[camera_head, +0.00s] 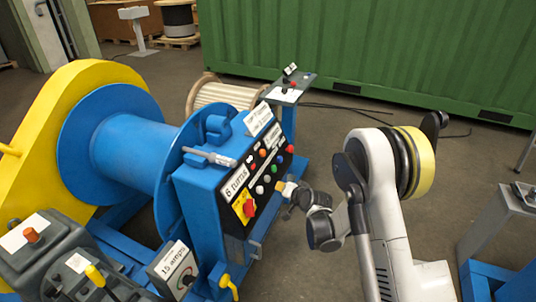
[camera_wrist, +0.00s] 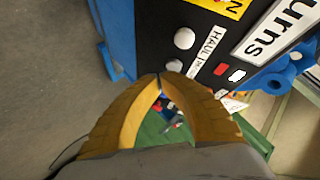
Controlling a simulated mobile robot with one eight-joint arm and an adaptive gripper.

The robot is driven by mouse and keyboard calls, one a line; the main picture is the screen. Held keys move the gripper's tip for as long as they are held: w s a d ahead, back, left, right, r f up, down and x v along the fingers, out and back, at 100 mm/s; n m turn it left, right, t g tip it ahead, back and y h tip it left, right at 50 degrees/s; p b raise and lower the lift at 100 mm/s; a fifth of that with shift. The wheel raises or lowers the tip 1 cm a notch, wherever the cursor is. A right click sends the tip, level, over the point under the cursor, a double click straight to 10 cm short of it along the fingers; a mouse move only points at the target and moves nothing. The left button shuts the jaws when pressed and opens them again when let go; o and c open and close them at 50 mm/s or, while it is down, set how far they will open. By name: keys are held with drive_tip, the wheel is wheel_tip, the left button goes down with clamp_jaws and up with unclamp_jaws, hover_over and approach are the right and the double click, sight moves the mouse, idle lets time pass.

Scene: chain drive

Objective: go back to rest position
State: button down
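My gripper (camera_head: 281,187) is in front of the black button panel (camera_head: 236,212) of the blue winch machine. In the wrist view its two yellow fingers (camera_wrist: 160,78) meet at the tips, with nothing between the tips. The tips are close to the panel face, below a white button (camera_wrist: 172,65); I cannot tell whether they touch it. My arm (camera_head: 385,200) reaches in from the right and is bent, away from any folded pose. The panel carries several coloured buttons and a red knob on a yellow plate (camera_head: 244,207).
A blue drum (camera_head: 130,155) with a yellow side frame (camera_head: 95,85) stands left. A lever console (camera_head: 65,265) is at the lower left, a small stand (camera_head: 292,90) behind the panel. A green container (camera_head: 370,50) closes the back. Grey floor (camera_head: 460,160) is open at right.

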drive_tip(key=s+d+r+n+h, duration=0.1)
drive_tip(key=s+d+r, duration=0.2)
drive_tip(key=s+r, duration=0.3)
drive_tip(key=s+d+r+g+h, duration=0.1)
drive_tip(key=s+d+r, duration=0.3)
drive_tip(key=r, duration=0.5)
drive_tip(key=s+d+r+n+h, duration=0.1)
drive_tip(key=s+d+r, duration=0.2)
drive_tip(key=s+r, duration=0.3)
drive_tip(key=s+d+r+g+h, duration=0.1)
drive_tip(key=s+d, duration=0.3)
drive_tip(key=s, duration=0.7)
drive_tip(key=s+d+r+n+g+h, duration=0.1)
drive_tip(key=s+d, duration=0.4)
drive_tip(key=s, duration=0.7)
drive_tip(key=shift+r, duration=0.5)
drive_tip(key=shift+d, duration=0.1)
